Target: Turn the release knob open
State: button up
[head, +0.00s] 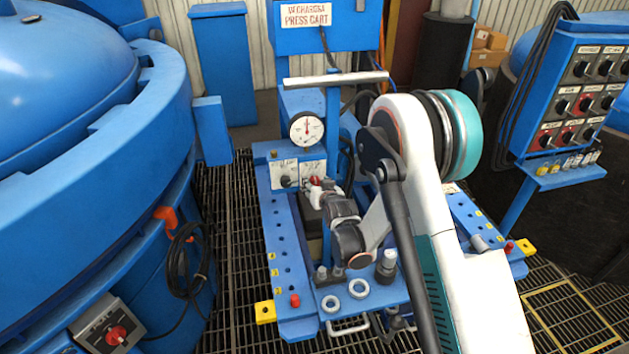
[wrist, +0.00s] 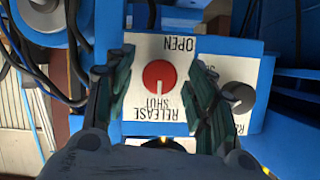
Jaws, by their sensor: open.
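The red release knob (wrist: 159,76) sits on a white plate (wrist: 147,48) marked RELEASE, OPEN and SHUT, upside down in the wrist view. The knob's white pointer line faces the word SHUT. My gripper (wrist: 158,72) is open, with one finger on each side of the knob. Gaps show between the fingers and the knob. In the head view the red knob (head: 315,180) is small and partly covered by my gripper (head: 322,191), which is at the panel's front.
A black knob (wrist: 238,97) on its own plate is close beside the right finger in the wrist view. A pressure gauge (head: 306,129) stands above the panel, under a press cart handle (head: 335,79). Rings (head: 358,288) and pegs stand on the cart's front deck.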

jog(key=shift+w+a, duration=0.1)
jog(key=shift+w, duration=0.05)
jog(key=c, duration=1)
jog(key=shift+c, duration=0.2)
